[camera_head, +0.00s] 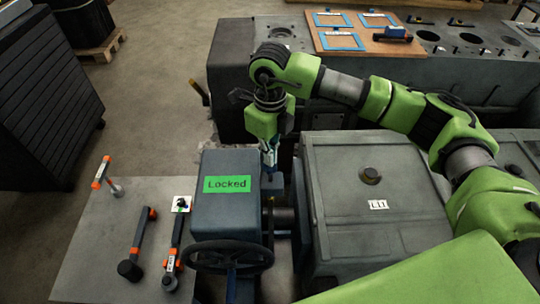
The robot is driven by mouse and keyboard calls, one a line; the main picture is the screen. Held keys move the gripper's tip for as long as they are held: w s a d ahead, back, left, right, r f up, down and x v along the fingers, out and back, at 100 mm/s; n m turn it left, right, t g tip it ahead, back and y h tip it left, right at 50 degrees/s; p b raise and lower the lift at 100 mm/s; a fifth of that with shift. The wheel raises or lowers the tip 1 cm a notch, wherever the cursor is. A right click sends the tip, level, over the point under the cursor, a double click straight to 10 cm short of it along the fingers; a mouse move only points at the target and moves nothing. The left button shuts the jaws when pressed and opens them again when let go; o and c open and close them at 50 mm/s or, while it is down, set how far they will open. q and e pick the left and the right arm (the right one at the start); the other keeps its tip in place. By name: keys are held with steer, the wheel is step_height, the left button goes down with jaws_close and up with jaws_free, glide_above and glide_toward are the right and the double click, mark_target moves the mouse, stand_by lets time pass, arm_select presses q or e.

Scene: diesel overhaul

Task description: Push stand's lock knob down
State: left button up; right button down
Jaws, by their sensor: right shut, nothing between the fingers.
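The stand (224,216) is a grey-blue box with a green "Locked" label (227,184) on top and a dark handwheel (228,256) at its front. My right gripper (270,161) points down at the right edge of the stand, its fingers shut and empty. A small dark blue piece (272,184), which looks like the lock knob, is just below the fingertips. The gripper partly hides it, and I cannot tell whether they touch. My left gripper is not in view.
A grey table (90,240) on the left holds a hammer (137,245) and other orange-banded tools. A large grey case (370,215) stands close on the right. Behind is an engine block (450,75) with a wooden board (355,42) on it.

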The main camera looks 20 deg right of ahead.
step_height(320, 180, up, 8)
steer(key=p, duration=0.3)
steer(key=shift+p, duration=0.35)
